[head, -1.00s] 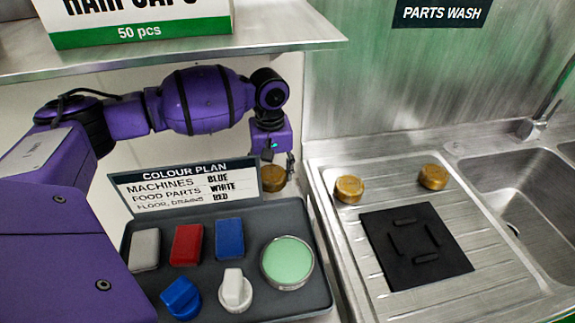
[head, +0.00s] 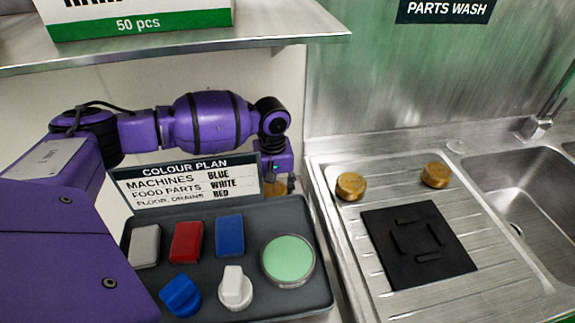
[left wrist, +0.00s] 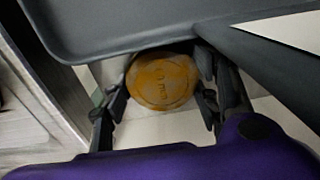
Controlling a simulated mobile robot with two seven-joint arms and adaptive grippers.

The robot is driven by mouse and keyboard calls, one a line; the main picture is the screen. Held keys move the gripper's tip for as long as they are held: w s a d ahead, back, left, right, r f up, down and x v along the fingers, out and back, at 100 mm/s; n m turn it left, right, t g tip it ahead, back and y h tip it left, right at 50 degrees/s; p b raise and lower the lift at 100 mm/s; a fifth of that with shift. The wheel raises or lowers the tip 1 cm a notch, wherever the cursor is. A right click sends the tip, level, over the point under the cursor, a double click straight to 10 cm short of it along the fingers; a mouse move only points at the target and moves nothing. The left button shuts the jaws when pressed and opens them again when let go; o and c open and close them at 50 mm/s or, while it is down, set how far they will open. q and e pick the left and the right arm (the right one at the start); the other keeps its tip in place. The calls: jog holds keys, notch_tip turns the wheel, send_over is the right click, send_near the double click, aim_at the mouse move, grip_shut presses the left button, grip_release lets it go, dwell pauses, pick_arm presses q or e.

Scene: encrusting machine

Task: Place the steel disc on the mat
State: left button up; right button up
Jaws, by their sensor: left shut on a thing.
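My left gripper (head: 279,186) is shut on a round brass-coloured disc (left wrist: 163,82) with raised marking on its face. In the left wrist view the two fingers are on either side of it. In the head view this disc is low behind the sign and the tray's back edge, mostly hidden. The black square mat (head: 404,257) with raised ribs lies bare on the ribbed steel drainboard, to the right of the gripper. Two more brass-coloured discs, a left one (head: 351,186) and a right one (head: 436,175), stand behind the mat. I see no clearly steel-coloured disc. My right gripper is not in view.
A dark tray (head: 205,265) holds coloured blocks, knobs and a green-topped round tin (head: 288,260). The colour plan sign (head: 188,180) stands at its back. A steel shelf (head: 180,55) hangs above my left arm. A sink (head: 530,190) is at the right.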

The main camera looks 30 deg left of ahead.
pick_arm(q)
jog(key=o, duration=1.5)
